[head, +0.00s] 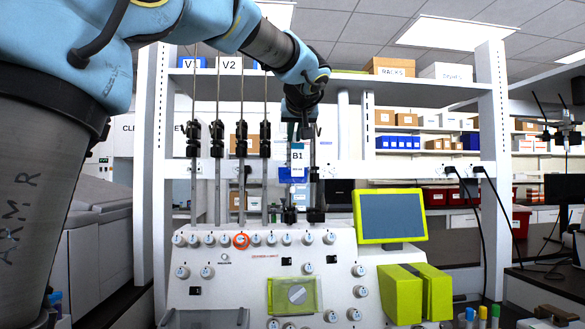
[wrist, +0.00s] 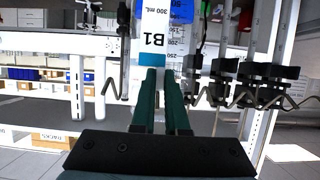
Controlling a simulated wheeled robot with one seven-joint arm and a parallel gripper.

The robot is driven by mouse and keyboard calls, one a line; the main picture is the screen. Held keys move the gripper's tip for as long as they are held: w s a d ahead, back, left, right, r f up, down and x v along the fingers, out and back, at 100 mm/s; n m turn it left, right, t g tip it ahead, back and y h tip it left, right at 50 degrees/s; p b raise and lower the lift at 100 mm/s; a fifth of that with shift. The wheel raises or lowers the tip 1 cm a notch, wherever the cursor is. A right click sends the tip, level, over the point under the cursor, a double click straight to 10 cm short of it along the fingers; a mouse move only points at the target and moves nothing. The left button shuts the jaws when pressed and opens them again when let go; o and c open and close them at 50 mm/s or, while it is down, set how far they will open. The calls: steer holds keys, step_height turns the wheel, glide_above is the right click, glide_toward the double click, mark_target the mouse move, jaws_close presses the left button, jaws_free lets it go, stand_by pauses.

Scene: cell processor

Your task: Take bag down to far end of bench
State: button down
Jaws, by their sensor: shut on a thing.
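The bag labelled B1 (head: 297,157) hangs upright below my gripper (head: 304,108), among the poles above the machine. It is pale with a blue area. In the wrist view, the B1 bag (wrist: 155,47) shows its label and volume marks upside down, just beyond the fingertips. My gripper (wrist: 158,72) is shut on the bag's top edge, with a light blue tab at the fingertips.
The white machine (head: 255,262) with knobs, a green-framed screen (head: 390,215) and green blocks (head: 420,290) stands in front. Several poles with black clamps (head: 241,138) stand close left of the bag. A white upright (head: 490,150) and hanging black cables are at the right.

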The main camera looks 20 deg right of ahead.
steer(key=shift+s+r, duration=0.1)
steer(key=shift+s, duration=0.05)
steer(key=shift+f+b+v, duration=0.25)
steer(key=shift+b+v, duration=0.55)
steer(key=shift+v, duration=0.45)
steer(key=shift+a, duration=0.1)
steer(key=shift+s+a+f+b, duration=0.1)
steer(key=shift+s+b, duration=0.35)
steer(key=shift+s, duration=0.1)
steer(key=s+b, duration=0.1)
steer(key=s, duration=0.1)
steer(key=s+a+b, duration=0.1)
steer(key=s, duration=0.1)
steer(key=shift+s+a+r+b, duration=0.2)
steer(key=shift+s+a+b, duration=0.05)
steer(key=shift+b, duration=0.1)
